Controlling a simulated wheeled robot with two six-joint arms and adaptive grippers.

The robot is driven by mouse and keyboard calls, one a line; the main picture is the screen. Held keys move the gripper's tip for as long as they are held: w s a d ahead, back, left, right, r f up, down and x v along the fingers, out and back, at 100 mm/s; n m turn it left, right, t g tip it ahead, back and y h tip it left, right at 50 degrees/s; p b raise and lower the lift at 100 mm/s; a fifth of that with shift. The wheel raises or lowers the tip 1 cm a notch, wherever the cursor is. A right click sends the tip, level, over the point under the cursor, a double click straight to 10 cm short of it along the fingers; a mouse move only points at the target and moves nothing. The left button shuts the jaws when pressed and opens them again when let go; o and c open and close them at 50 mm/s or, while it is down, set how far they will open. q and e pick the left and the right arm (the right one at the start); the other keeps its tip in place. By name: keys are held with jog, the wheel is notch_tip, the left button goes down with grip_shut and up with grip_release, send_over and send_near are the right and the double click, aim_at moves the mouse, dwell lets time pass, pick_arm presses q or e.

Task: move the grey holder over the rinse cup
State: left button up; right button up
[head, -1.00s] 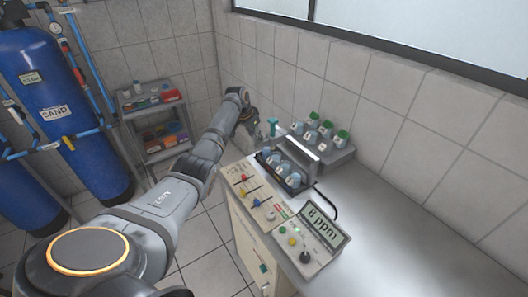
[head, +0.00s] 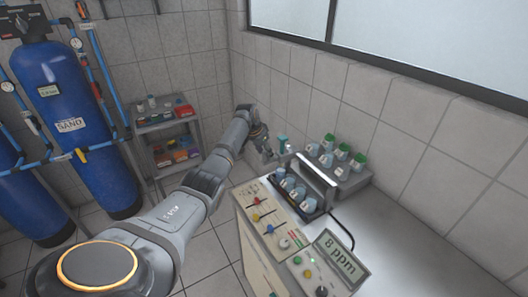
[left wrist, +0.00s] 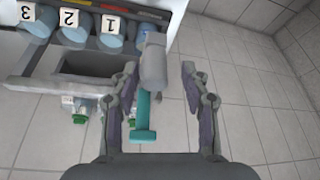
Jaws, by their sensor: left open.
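A grey cylindrical part (left wrist: 153,62), which looks like the grey holder, has a teal T-shaped handle (left wrist: 145,115) at its near end. In the head view the teal handle (head: 282,144) stands at the far end of the cup tray. My left gripper (left wrist: 160,92) is open, with a finger on each side of the handle and no clear contact. In the head view my left gripper (head: 266,148) is just left of the handle. Several blue cups with number labels (head: 290,184) stand in the tray; which is the rinse cup I cannot tell. My right gripper is not in view.
Green-capped bottles (head: 343,152) stand on a grey step behind the tray, beside a white upright bar (head: 318,175). A control panel with knobs (head: 262,213) and an 8 ppm display (head: 336,256) are in front. The counter (head: 410,235) to the right is clear.

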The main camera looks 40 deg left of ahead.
pick_arm(q)
jog(key=v, duration=1.2)
